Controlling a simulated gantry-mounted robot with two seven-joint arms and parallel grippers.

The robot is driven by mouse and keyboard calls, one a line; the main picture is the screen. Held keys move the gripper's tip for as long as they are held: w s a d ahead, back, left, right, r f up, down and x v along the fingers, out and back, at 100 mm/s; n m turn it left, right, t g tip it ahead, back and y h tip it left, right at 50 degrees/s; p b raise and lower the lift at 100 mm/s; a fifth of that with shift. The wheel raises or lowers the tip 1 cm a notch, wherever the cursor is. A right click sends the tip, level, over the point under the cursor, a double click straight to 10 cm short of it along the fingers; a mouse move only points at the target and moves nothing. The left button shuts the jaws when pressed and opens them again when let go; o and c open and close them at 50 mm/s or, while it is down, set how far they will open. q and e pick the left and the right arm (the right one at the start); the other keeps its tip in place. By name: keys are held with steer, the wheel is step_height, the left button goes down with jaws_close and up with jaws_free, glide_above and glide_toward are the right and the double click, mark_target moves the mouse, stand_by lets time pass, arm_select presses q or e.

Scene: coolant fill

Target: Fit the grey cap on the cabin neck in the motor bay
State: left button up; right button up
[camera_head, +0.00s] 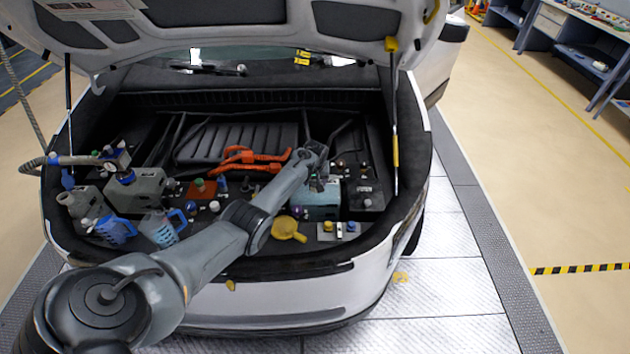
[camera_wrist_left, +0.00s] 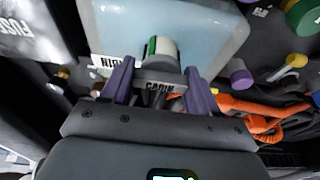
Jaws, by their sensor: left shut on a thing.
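My left gripper (camera_head: 317,180) reaches over the light blue tank (camera_head: 321,206) at the right of the motor bay. The cap is over the pale tank (camera_wrist_left: 205,30), beside a label reading CABIN (camera_wrist_left: 160,88). The right gripper is not in view.
A black fuse box (camera_head: 365,195) stands right of the tank. Orange cables (camera_head: 245,158) run behind. Blue jugs (camera_head: 160,230) stand at the left. The raised hood hangs above.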

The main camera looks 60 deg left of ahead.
arm_select(q)
steer(key=o, duration=0.5)
steer(key=c, duration=0.4)
steer(key=shift+f, duration=0.1)
steer(key=shift+m, duration=0.3)
steer(key=shift+m+p, duration=0.45)
steer(key=shift+m, duration=0.05)
steer(key=shift+m+t+h, duration=0.3)
steer(key=shift+m+t, duration=0.1)
steer(key=shift+m, duration=0.5)
